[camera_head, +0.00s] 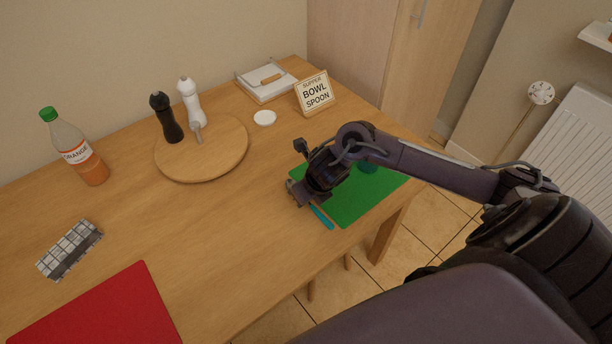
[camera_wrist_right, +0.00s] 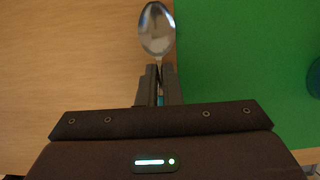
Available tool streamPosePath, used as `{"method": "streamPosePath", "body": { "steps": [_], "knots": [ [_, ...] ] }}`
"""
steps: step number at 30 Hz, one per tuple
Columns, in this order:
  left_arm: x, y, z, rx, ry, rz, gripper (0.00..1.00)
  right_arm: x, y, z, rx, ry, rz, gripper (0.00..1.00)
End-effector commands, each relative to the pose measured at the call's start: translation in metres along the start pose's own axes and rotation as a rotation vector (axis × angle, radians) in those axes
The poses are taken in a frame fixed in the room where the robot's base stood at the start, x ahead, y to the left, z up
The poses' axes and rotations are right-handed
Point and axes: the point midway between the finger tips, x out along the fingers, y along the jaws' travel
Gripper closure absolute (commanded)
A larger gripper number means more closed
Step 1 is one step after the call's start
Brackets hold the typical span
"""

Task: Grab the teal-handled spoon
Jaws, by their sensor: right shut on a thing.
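The teal-handled spoon shows its teal handle (camera_head: 321,217) in the head view, at the left edge of the green placemat (camera_head: 365,208). In the right wrist view its metal bowl (camera_wrist_right: 157,32) points away from my gripper. My right gripper (camera_wrist_right: 159,74) is shut on the spoon near where the metal neck meets the teal handle. Most of the handle is hidden by the gripper in the wrist view. In the head view the right gripper (camera_head: 298,194) hides the spoon's bowl. I cannot tell if the spoon touches the table. My left gripper is not in view.
A teal object (camera_head: 368,167), partly hidden behind my right arm, stands on the green mat. A "SUPPER BOWL SPOON" sign (camera_head: 315,93) stands behind. A round board (camera_head: 224,157) bears shakers. An orange bottle (camera_head: 78,152), folded cloth (camera_head: 69,249) and red mat (camera_head: 98,311) lie left.

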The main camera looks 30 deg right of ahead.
Motion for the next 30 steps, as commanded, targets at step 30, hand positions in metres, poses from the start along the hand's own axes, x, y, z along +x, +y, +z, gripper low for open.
{"method": "streamPosePath", "body": {
  "steps": [30],
  "knots": [
    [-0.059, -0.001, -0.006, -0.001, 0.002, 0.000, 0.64, -0.179, 0.000, 0.074, 0.000, -0.001, -0.001, 1.00]
  ]
}}
